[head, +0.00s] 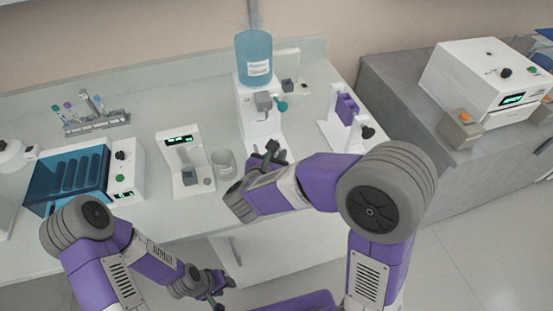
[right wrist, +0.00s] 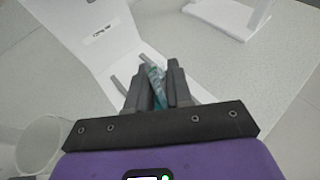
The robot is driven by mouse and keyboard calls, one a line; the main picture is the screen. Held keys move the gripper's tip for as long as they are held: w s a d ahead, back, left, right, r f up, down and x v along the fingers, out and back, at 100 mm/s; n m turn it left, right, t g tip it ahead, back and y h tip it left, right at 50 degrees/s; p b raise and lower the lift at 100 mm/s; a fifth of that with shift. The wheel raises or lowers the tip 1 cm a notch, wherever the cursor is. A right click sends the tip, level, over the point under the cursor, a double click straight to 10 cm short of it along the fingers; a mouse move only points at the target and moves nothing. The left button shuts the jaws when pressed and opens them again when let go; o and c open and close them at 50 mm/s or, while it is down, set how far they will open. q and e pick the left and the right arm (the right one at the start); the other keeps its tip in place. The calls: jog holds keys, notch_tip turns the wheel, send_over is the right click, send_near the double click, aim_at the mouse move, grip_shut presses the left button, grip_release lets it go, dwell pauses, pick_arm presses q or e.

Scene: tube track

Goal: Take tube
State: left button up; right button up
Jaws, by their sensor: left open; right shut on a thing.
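My right gripper (head: 269,150) is over the counter in front of the white dispenser with the blue bottle. In the right wrist view its fingers are shut on a teal, partly clear tube (right wrist: 156,80), which sits between the two dark fingertips. In the head view I cannot make out this tube. Whether its lower end touches the dispenser base is not clear. Several other tubes with coloured caps stand in a grey rack (head: 96,122) at the back left. My left gripper (head: 219,288) is open and empty, low in front of the counter.
The dispenser's blue bottle (head: 255,60) stands behind my right gripper. A clear beaker (head: 224,163) and a white device with a display (head: 182,160) are left of it. A white stand with a purple part (head: 345,110) is to the right. A blue-lidded machine (head: 68,178) is at left.

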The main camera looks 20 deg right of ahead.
notch_tip(320, 180, up, 10)
jog(key=p, duration=0.3)
